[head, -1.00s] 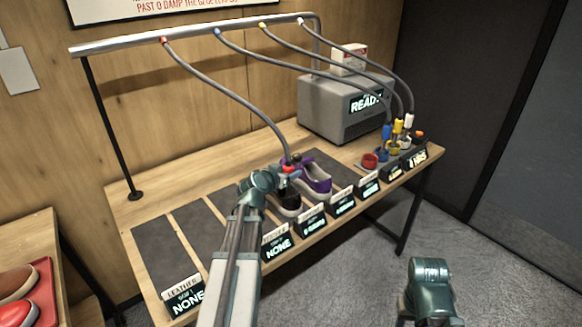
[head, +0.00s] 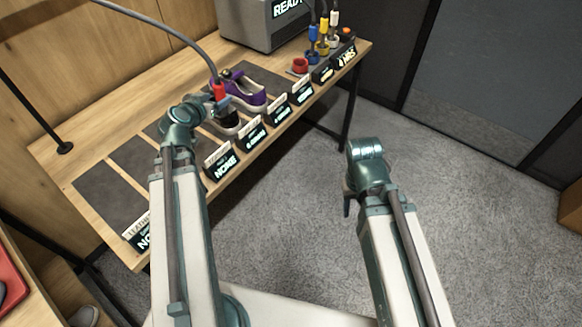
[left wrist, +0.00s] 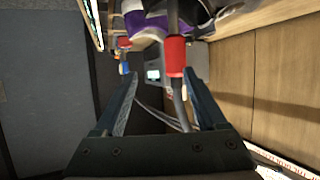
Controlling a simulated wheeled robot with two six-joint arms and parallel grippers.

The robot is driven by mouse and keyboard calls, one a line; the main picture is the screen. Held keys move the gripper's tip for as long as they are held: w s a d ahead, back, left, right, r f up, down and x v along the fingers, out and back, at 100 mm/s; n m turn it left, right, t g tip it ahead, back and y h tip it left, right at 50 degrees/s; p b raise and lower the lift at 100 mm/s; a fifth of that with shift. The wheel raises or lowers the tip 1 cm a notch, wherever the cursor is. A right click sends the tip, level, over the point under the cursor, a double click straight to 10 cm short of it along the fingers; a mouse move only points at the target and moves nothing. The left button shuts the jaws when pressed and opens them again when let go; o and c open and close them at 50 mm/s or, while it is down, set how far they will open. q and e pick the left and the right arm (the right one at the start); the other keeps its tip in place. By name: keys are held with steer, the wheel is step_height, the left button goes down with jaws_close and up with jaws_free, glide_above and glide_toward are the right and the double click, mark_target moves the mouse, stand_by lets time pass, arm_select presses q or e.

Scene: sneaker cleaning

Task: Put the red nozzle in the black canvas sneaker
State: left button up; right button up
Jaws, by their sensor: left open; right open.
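The black canvas sneaker (head: 229,124) with a pale sole sits on the shelf table, partly hidden by my left gripper. The red nozzle (head: 219,91) hangs upright on a grey hose, just above the sneaker. In the left wrist view the red nozzle (left wrist: 175,55) shows just beyond the fingertips, nearer the right finger. I cannot tell whether its tip is inside the shoe. My left gripper (head: 222,104) is open beside the nozzle; its open fingers (left wrist: 160,78) also show in the left wrist view. My right gripper (head: 347,203) is open and empty over the floor.
A purple sneaker (head: 252,97) stands just behind the black one. Label signs (head: 222,162) line the table's front edge. Red, blue and yellow cups and other nozzles (head: 313,36) stand at the far end by a grey machine (head: 262,22). Left-hand mats (head: 108,192) are empty.

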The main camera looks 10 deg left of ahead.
arm_select(q)
steer(key=s+d+f+m+g+h, duration=0.2)
steer(key=d+f+g, duration=0.2)
steer(key=d, duration=0.8)
steer(key=s+d+f+m+g+h, duration=0.25)
steer(key=d+f, duration=0.25)
steer(key=d, duration=0.7)
steer(key=s+d+f+g+y, duration=0.2)
steer(key=s+d+g, duration=0.1)
steer(key=s, duration=0.4)
steer(key=s+d+f+g+y, duration=0.1)
steer(key=s+d+g+y, duration=0.2)
steer(key=s+d, duration=0.3)
steer(key=shift+s+d+f+g, duration=0.25)
steer(key=shift+s+f+g, duration=0.1)
steer(key=shift+s+g, duration=0.3)
